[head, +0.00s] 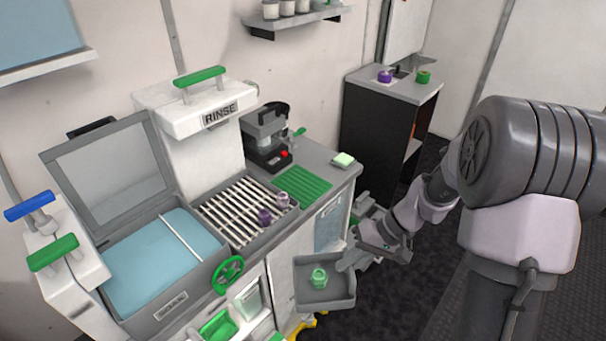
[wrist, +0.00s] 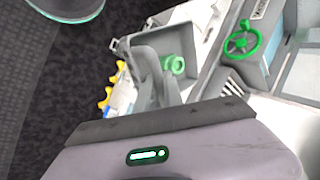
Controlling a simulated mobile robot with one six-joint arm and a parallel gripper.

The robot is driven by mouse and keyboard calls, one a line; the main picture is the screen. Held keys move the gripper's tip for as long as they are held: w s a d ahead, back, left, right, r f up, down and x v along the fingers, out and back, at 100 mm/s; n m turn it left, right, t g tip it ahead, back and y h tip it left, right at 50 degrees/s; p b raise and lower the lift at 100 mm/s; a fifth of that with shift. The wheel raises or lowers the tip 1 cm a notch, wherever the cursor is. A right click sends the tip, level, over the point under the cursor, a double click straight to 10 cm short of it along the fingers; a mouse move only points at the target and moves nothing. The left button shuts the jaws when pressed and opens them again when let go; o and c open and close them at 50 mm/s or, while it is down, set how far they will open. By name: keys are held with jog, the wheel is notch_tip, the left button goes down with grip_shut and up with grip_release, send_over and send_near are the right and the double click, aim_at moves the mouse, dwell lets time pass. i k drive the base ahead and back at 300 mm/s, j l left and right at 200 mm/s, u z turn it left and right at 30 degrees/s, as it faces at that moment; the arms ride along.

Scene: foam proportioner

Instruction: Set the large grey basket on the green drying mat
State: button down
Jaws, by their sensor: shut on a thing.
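The large grey basket (head: 328,305) is in front of the counter's right end, below the worktop, with a green ring-like piece (head: 319,278) inside. My gripper (head: 352,259) is shut on the basket's right side in the head view. In the wrist view the fingers (wrist: 157,78) overlap the near wall of the basket (wrist: 168,38), and the green piece (wrist: 174,65) shows beside them. The green drying mat (head: 302,186) lies on the worktop, above and behind the basket, and is bare. The exact finger contact is partly hidden.
A slatted rack (head: 235,212) with two small purple pieces lies left of the mat. A green-topped block (head: 343,160) sits right of it, and a dark machine (head: 267,140) behind. A green handwheel (head: 227,274) sticks out from the counter front.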

aim_at(300, 184)
jog(key=i+l+u, duration=0.1)
jog(key=i+l, duration=0.15)
jog(key=i+l+u, duration=0.1)
jog(key=l, duration=0.4)
jog(key=i+l+u, duration=0.1)
jog(key=i+l, duration=0.2)
jog(key=l, duration=0.1)
